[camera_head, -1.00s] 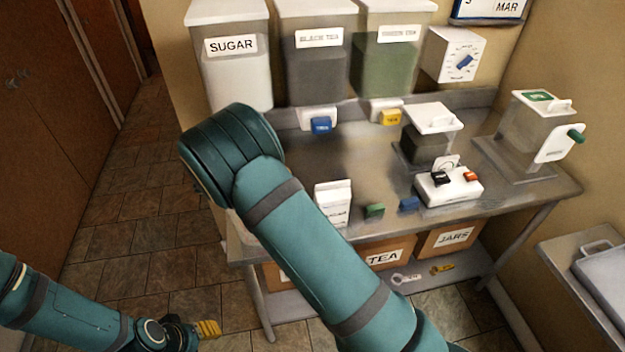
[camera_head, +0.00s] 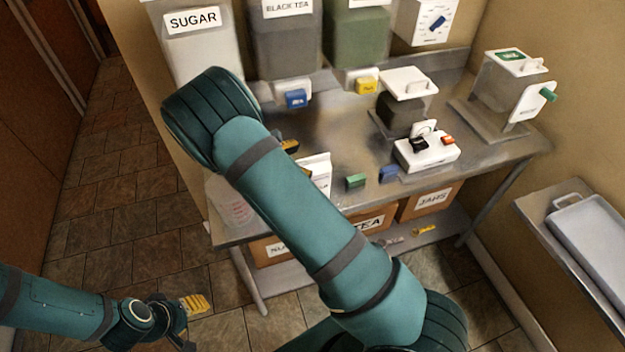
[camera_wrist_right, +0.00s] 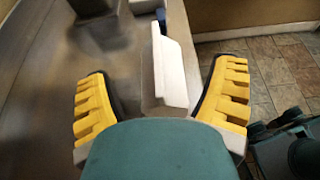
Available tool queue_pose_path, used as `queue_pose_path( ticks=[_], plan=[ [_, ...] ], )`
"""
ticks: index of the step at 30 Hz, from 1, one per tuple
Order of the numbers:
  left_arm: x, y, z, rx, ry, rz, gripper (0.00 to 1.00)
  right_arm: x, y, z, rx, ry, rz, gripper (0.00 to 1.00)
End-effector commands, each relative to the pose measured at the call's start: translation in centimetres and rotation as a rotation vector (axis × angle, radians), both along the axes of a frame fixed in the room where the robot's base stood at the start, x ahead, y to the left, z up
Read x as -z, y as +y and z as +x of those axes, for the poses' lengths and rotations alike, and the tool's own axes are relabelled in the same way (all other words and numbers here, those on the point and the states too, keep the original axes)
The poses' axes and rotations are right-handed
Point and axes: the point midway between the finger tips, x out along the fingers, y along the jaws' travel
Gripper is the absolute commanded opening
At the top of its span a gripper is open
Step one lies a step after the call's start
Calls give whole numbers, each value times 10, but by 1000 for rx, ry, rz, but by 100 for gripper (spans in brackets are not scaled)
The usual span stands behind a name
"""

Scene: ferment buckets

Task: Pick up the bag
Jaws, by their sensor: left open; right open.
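The bag (camera_head: 318,172), white with dark print low on its front, stands near the front edge of the metal table, partly hidden by my right arm. My right gripper (camera_head: 297,157) is mostly hidden behind that arm; yellow finger parts show just left of the bag. In the right wrist view, the bag (camera_wrist_right: 170,75) stands between the two open yellow fingers of my right gripper (camera_wrist_right: 163,70), with gaps visible on both sides. My left gripper (camera_head: 193,308) is low at the left, over the floor, open and away from the bag.
A green block (camera_head: 355,181) and a blue block (camera_head: 388,174) lie right of the bag. A white device (camera_head: 427,155) stands further right. A clear container (camera_head: 230,208) is at the table's left front corner. Bins labelled SUGAR (camera_head: 195,45) and BLACK TEA (camera_head: 286,40) stand behind.

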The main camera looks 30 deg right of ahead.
Motion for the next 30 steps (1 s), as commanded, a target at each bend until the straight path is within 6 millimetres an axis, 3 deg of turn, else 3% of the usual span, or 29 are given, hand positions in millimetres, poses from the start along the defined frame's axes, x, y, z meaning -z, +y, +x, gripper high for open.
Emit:
queue_pose_path(
  ticks=[7, 16, 17, 21, 24, 30],
  plan=[
    [-5, 0, 0, 1, 0, 0, 47, 13, -30, -7, 2, 1, -2, 84],
    [-5, 0, 0, 1, 0, 0, 47, 16, -34, -8, 0, 0, 0, 84],
    [-5, 0, 0, 1, 0, 0, 47, 16, -34, -8, 0, 0, 0, 80],
    [-5, 0, 0, 1, 0, 0, 47, 16, -34, -8, 0, 1, 0, 31],
    [-5, 0, 0, 1, 0, 0, 47, 16, -34, -8, 0, 1, 0, 0],
    [-5, 0, 0, 1, 0, 0, 47, 17, -34, -8, 0, 2, 2, 0]
  ],
)
